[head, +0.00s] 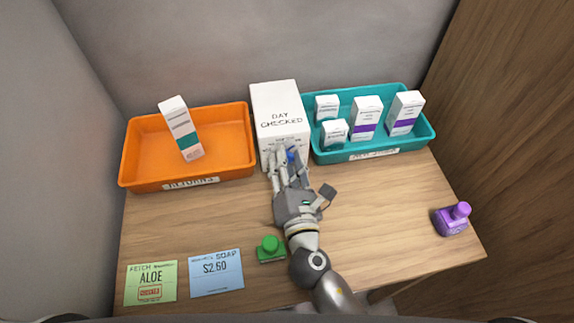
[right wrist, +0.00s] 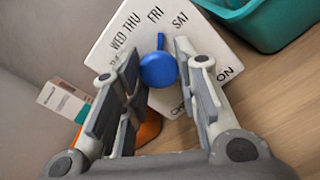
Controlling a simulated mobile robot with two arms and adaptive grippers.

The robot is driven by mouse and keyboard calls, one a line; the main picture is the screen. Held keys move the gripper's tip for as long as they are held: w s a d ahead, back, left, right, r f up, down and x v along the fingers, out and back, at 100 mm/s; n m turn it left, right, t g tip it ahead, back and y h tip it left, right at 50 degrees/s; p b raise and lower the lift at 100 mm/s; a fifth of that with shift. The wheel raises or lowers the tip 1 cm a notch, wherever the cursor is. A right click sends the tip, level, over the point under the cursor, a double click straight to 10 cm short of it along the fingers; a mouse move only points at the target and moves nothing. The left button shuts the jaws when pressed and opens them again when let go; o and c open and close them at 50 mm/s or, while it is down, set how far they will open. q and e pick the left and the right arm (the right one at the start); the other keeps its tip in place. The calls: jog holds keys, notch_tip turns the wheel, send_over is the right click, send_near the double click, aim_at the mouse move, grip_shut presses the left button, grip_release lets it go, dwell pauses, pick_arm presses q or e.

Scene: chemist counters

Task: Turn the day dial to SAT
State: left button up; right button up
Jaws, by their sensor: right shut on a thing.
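The white box marked DAY CHECKED (head: 281,107) stands at the back of the table between two trays. Its front panel (right wrist: 118,62) shows day names in an arc, with WED, THU, FRI and SAT readable in the right wrist view. The blue day dial (right wrist: 157,70) is on this panel, and its short pointer stub is directed at about FRI, with SAT to its right. My right gripper (head: 286,156) is at the front of the box, shut on the dial. In the right wrist view the fingers stand on both sides of the dial. My left gripper is not in view.
An orange tray (head: 130,160) with one carton is at left, and a teal tray (head: 319,152) with several cartons is at right. A green stamp (head: 269,246), two cards (head: 151,280) and a purple stamp (head: 453,217) lie in front.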

jog(key=m+b, duration=0.1)
jog(key=m, duration=0.3)
jog(key=shift+m+b, duration=0.3)
jog(key=shift+b, duration=0.1)
jog(key=shift+r, duration=0.1)
jog(key=o, duration=1)
jog(key=shift+r, duration=0.1)
